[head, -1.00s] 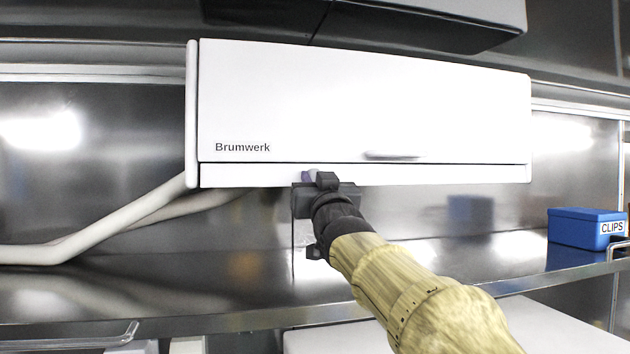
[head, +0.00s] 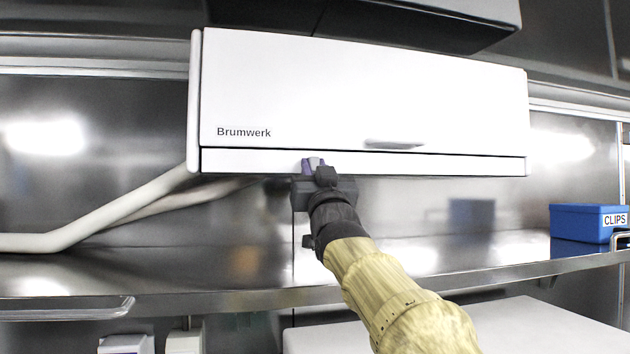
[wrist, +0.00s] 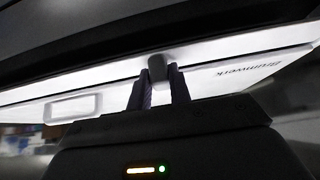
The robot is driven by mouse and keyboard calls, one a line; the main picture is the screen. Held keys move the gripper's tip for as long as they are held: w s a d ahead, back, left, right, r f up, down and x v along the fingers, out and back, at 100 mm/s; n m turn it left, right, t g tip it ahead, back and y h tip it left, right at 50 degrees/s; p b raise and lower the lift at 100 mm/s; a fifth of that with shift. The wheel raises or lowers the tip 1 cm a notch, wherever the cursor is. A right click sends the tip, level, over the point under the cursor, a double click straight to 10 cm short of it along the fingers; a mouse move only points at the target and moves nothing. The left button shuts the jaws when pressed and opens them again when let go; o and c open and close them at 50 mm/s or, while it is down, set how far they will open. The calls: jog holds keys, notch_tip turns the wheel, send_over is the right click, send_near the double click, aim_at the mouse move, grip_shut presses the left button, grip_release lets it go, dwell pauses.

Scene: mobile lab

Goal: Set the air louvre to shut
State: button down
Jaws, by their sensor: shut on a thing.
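A white wall unit marked Brumwerk (head: 300,90) hangs above the steel counter, with a narrow white strip (head: 430,164) along its lower front. In the wrist view a small grey tab (wrist: 157,66) stands out at the strip, and it is the likely louvre lever. My gripper (head: 313,163) is at the strip, left of the unit's middle. In the wrist view its two dark purple fingers (wrist: 159,84) stand on either side of the tab and are shut on it. The tab is mostly hidden in the head view. I cannot tell the louvre's setting.
A handle (head: 394,144) sits low on the unit's front panel. White pipes (head: 110,210) run from the unit's left side. A blue CLIPS box (head: 580,222) stands on the steel counter (head: 180,287) at the right. The counter below my gripper is largely clear.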

jog(key=shift+w+f, duration=0.1)
jog(key=shift+f, duration=0.05)
jog(key=c, duration=1.3)
grip_release()
jog(key=shift+w, duration=0.1)
jog(key=s+d+f+b, duration=0.1)
jog(key=s+b, duration=0.2)
jog(key=s, duration=0.2)
jog(key=s+d+f+b, duration=0.1)
jog(key=s+d+b, duration=0.1)
jog(key=s, duration=0.3)
jog(key=s+d+f+b, duration=0.1)
jog(key=s+b, duration=0.4)
jog(key=shift+s+d, duration=0.2)
jog(key=shift+s, duration=0.1)
jog(key=shift+r, duration=0.15)
